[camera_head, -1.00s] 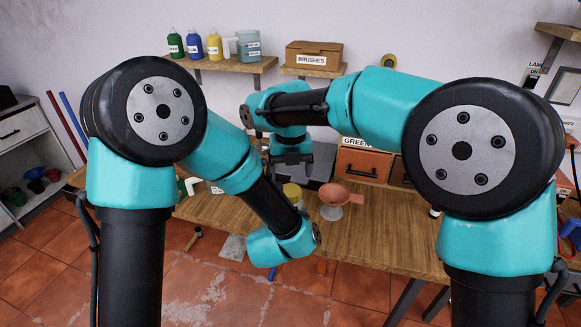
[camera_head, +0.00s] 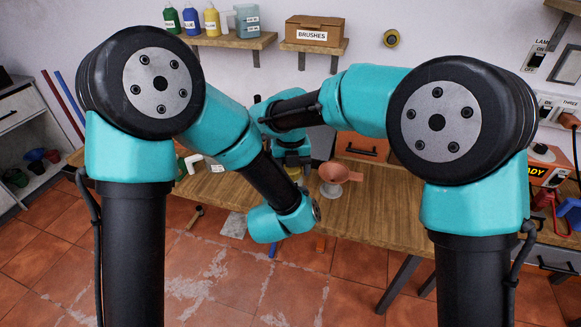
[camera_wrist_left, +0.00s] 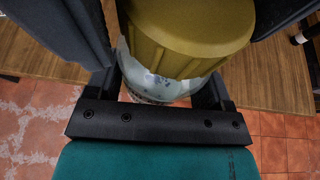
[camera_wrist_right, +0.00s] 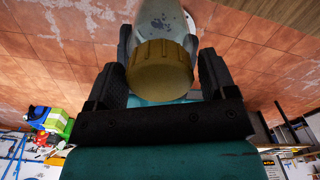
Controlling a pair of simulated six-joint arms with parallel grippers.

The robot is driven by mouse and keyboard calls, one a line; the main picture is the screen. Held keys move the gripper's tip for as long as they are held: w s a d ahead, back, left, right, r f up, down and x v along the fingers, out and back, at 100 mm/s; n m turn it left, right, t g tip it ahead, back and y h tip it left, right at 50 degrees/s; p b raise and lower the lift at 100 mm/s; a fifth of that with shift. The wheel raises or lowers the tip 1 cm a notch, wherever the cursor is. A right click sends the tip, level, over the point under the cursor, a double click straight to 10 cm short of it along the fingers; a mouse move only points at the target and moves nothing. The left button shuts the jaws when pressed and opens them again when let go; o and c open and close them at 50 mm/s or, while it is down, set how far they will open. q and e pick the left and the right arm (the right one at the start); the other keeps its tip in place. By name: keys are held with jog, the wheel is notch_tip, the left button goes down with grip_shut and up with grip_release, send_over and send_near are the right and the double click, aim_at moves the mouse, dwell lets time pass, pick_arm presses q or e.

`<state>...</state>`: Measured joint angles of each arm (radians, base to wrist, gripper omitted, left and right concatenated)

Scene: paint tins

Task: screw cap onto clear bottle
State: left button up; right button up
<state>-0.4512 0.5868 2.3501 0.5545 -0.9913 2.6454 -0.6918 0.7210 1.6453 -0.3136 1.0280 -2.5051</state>
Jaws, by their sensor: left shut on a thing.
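The yellow ribbed cap (camera_wrist_right: 160,70) is at the mouth end of the clear bottle (camera_wrist_right: 160,18); whether it is seated or just above the mouth is hidden. In the left wrist view the cap (camera_wrist_left: 190,35) covers most of the bottle (camera_wrist_left: 160,85). My left gripper (camera_wrist_left: 165,85) is shut on the bottle, below the cap. My right gripper (camera_wrist_right: 162,55) has its fingers on either side of the cap; whether they press on it is unclear. In the head view my right gripper (camera_head: 292,158) is directly above the cap, and my left forearm hides most of the bottle.
The bench's front edge is near. A white bent pipe (camera_head: 194,162) lies left. The bench right of the funnel is clear.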

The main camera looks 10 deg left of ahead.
jog(key=c, duration=0.7)
jog(key=o, duration=0.9)
jog(key=shift+o, duration=0.2)
jog(key=shift+r, duration=0.15)
jog(key=shift+r, duration=2.15)
jog(key=shift+c, duration=0.5)
notch_tip(320, 180, up, 4)
jog(key=shift+f, duration=0.25)
jog(key=shift+f, duration=0.1)
